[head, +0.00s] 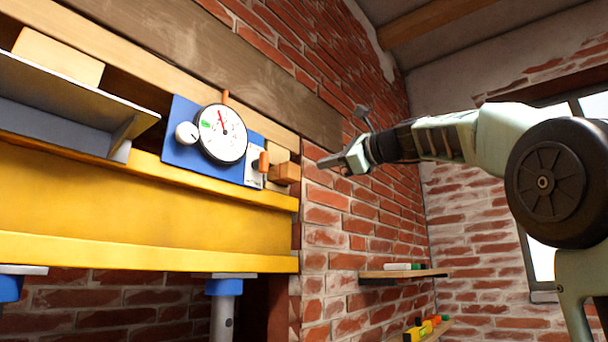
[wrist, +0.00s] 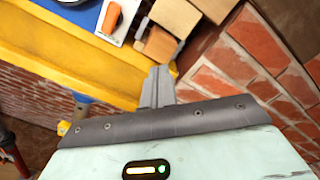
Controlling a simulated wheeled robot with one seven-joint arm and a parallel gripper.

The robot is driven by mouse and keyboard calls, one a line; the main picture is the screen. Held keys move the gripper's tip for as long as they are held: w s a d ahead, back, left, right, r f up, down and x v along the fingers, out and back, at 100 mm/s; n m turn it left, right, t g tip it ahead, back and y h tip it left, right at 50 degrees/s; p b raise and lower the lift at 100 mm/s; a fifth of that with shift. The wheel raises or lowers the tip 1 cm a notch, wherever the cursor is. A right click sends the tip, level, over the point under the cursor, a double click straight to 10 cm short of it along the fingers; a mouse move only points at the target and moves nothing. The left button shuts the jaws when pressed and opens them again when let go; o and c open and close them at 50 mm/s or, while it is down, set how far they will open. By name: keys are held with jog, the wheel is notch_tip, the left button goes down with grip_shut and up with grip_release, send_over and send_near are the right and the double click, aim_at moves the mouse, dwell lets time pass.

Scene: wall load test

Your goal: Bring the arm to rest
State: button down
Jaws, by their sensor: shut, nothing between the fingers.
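My gripper (head: 330,162) is shut and empty in the head view, held in the air before the brick wall, to the right of the yellow beam (head: 130,205). Its closed fingers also show in the wrist view (wrist: 158,85), in front of the yellow beam (wrist: 75,50) and below some wooden blocks. My arm reaches in from the right of the head view and is bent. The fingers look apart from the beam and the blocks, though the exact gap is hard to tell.
A blue panel (head: 180,150) with a round dial gauge (head: 222,133) and an orange-handled switch (head: 263,162) sits above the beam. Wooden blocks (head: 284,172) are beside it. Two shelves (head: 400,273) with small items are low on the wall. Blue-topped posts (head: 224,288) stand below the beam.

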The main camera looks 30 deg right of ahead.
jog(key=shift+v, duration=0.8)
